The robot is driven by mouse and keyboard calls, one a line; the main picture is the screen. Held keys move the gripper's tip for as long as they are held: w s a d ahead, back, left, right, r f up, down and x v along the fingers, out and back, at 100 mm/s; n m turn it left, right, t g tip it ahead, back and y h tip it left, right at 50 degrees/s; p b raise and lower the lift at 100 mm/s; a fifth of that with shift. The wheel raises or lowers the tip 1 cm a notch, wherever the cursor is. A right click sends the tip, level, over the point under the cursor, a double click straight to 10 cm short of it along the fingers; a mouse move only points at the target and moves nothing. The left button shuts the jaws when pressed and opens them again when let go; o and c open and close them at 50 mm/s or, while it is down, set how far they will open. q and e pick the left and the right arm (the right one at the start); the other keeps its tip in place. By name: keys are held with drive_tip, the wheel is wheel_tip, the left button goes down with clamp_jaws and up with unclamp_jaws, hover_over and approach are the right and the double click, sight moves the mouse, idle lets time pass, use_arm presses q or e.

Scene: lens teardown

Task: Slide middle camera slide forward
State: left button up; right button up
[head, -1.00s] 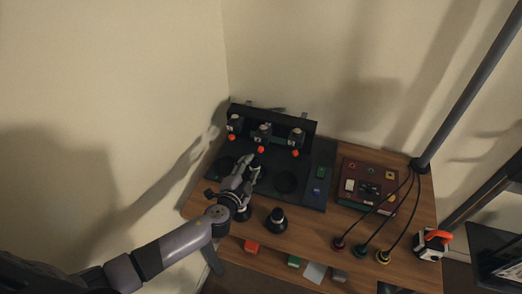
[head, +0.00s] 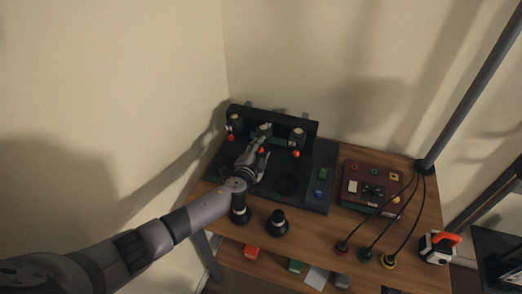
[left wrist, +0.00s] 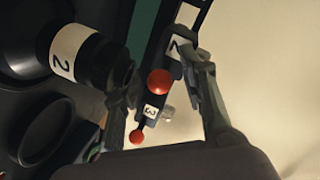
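Three camera slides stand in a row on the black rack at the back of the table. The middle camera slide (head: 265,130) has a red knob (head: 262,150), partly hidden by my left gripper (head: 261,153). In the left wrist view, a large red knob (left wrist: 158,82) shows between my open, spread fingers, near a label "2". I cannot tell whether a finger touches it. A smaller red knob (left wrist: 136,137) with a label "3" lies beyond. A black cylinder marked "2" (left wrist: 85,55) is beside the left finger. My right gripper is not in view.
The left slide (head: 234,122) and right slide (head: 298,136) flank the middle one closely. Two black lens-like pieces, one of them here (head: 278,222), stand at the table's front. A dark red box (head: 370,190) and cables are to the right.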

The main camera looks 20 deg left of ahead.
use_arm(q)
clamp_jaws()
idle(0.7)
